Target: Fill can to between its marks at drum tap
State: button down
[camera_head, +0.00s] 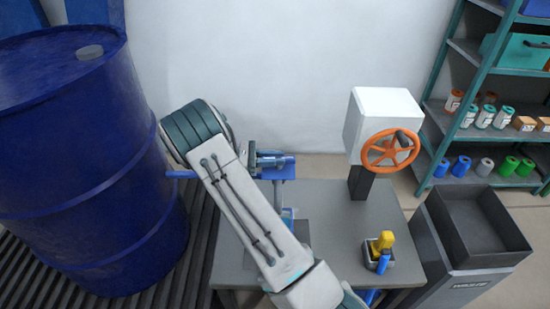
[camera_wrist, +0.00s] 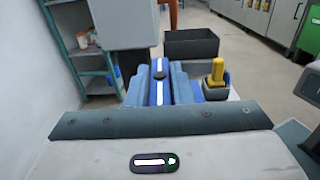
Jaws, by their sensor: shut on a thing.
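The large blue drum (camera_head: 80,170) stands upright at the left in the head view. A short blue bar (camera_head: 182,175) shows at its right side, partly behind my arm; I cannot tell whether it is the tap. My gripper (camera_head: 268,160) is beyond my arm, mostly hidden in the head view. In the wrist view my gripper (camera_wrist: 160,85) has its grey-blue fingers closed around a bright blue thing with a white strip, apparently the can (camera_wrist: 157,94). The can's marks and fill level cannot be read.
A grey table (camera_head: 335,225) bears a white box (camera_head: 378,118) with an orange handwheel (camera_head: 378,158) and a small tray with a yellow-topped item (camera_head: 384,243). A dark bin (camera_head: 480,230) and a shelf rack (camera_head: 470,50) are at right. Ribbed rollers (camera_head: 150,292) lie under the drum.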

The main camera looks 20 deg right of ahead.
jog(key=c, duration=1.3)
grip_release()
jog(key=shift+s, duration=0.1)
jog(key=v, duration=1.3)
jog(key=shift+a, duration=0.4)
